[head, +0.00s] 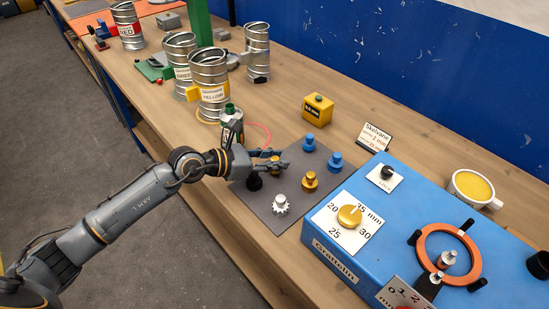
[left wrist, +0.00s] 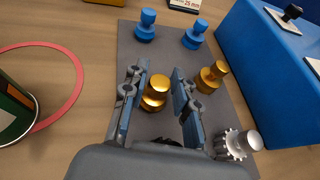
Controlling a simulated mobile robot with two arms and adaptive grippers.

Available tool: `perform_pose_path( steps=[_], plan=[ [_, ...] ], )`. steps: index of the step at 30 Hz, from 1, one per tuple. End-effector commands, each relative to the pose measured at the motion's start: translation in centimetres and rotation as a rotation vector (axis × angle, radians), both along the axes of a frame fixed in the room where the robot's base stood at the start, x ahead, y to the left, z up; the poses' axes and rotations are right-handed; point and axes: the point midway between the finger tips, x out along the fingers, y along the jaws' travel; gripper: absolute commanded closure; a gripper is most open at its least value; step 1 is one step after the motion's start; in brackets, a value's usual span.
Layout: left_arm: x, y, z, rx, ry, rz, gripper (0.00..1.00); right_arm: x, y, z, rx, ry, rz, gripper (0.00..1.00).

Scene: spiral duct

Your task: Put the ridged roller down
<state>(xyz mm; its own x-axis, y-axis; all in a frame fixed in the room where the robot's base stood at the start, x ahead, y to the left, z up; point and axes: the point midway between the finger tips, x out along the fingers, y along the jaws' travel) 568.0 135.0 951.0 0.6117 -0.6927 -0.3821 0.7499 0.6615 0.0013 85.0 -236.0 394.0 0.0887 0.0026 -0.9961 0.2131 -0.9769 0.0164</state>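Several small knobbed rollers stand on a dark grey mat (head: 262,206). A gold roller (left wrist: 155,94) stands upright between the two fingers of my left gripper (left wrist: 158,98), with gaps on both sides; it is partly hidden by the fingers in the head view (head: 275,158). My left gripper is open, low over the mat. A second gold roller (head: 309,181) stands to its right. A silver toothed roller (head: 280,204) stands nearer the front. A black roller (head: 254,182) is by the gripper's underside. I cannot tell for sure which one is the ridged roller. My right gripper is out of view.
Two blue rollers (head: 309,142) stand at the mat's back. A blue machine (head: 400,220) with dials and an orange handwheel borders the mat on the right. A small dark-green can (head: 231,126) and tall metal ducts (head: 210,80) stand behind my left arm. A yellow box (head: 318,109) is farther back.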

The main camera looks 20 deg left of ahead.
Motion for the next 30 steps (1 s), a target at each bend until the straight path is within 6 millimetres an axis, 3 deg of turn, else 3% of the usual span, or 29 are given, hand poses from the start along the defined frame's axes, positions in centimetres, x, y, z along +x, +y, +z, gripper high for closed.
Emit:
perform_pose_path(
  steps=[12,17,30],
  plan=[
    [0.0,0.1,0.5,0.001,-0.001,0.000,0.57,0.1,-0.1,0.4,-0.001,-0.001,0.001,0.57],
    [-1.4,1.8,0.9,0.006,0.000,0.002,0.57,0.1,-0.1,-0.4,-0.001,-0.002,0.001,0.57],
    [-6.6,7.5,4.0,0.005,0.002,0.001,0.57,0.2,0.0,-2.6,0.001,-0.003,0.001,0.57]
  ],
)
